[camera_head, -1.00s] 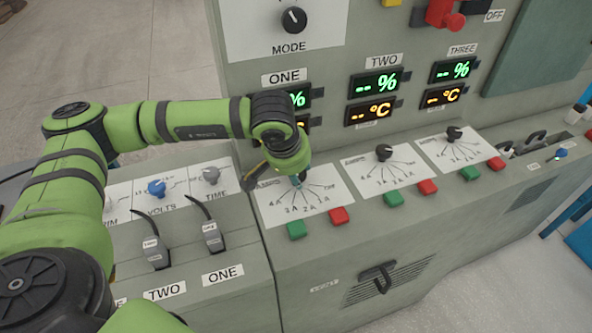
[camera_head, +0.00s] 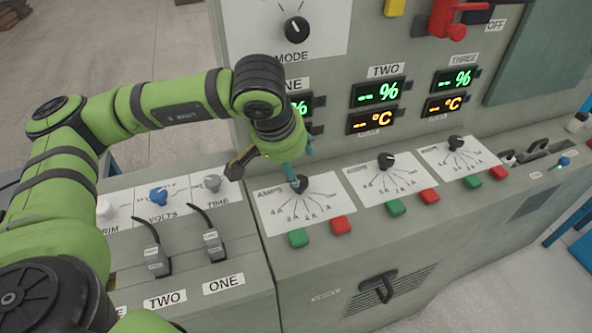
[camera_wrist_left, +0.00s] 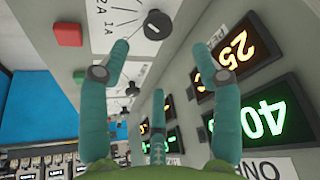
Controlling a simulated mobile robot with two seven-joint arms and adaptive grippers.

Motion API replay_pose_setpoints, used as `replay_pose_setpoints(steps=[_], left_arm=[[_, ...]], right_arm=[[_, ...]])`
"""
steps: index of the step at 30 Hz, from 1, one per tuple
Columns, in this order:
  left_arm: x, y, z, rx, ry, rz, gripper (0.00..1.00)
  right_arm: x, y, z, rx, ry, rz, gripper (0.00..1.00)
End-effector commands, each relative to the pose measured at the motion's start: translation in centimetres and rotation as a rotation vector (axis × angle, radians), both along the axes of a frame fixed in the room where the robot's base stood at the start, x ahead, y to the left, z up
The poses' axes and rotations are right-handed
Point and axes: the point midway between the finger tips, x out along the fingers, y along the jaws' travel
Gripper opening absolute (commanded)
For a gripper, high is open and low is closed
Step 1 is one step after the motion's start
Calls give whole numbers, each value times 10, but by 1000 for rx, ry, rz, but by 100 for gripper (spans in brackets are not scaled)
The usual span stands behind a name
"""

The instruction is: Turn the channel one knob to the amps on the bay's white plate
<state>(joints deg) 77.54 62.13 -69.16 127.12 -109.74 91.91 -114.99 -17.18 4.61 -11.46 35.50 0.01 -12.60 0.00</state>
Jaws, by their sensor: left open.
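The channel one knob (camera_head: 301,183) is black and stands at the back of the white AMPS dial card (camera_head: 328,209), which has marks such as 4A, 3A, 2A and 1A. My left gripper (camera_head: 291,172) is just above and behind this knob, with teal fingers apart and empty. In the left wrist view the knob (camera_wrist_left: 158,24) lies beyond the spread fingers, apart from them. I cannot read its pointer with certainty. I cannot pick out a bay plate giving an amps value. My right gripper is not in view.
Green (camera_head: 299,238) and red (camera_head: 340,225) buttons sit at the card's front edge. The channel two knob (camera_head: 385,161) and channel three knob (camera_head: 456,143) stand to the right. Two levers (camera_head: 212,243) are at left. The upright panel with displays (camera_head: 376,92) rises behind.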

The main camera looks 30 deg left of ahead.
Motion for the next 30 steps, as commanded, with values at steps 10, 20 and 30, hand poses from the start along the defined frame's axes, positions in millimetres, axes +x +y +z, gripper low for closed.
replay_pose_setpoints(steps=[10,20,30], left_arm=[[-14,0,34,0,-2,0,64],[-14,0,34,0,-2,1,64],[-13,0,59,0,-2,1,64]], right_arm=[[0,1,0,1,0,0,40],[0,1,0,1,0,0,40],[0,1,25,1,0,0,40]])
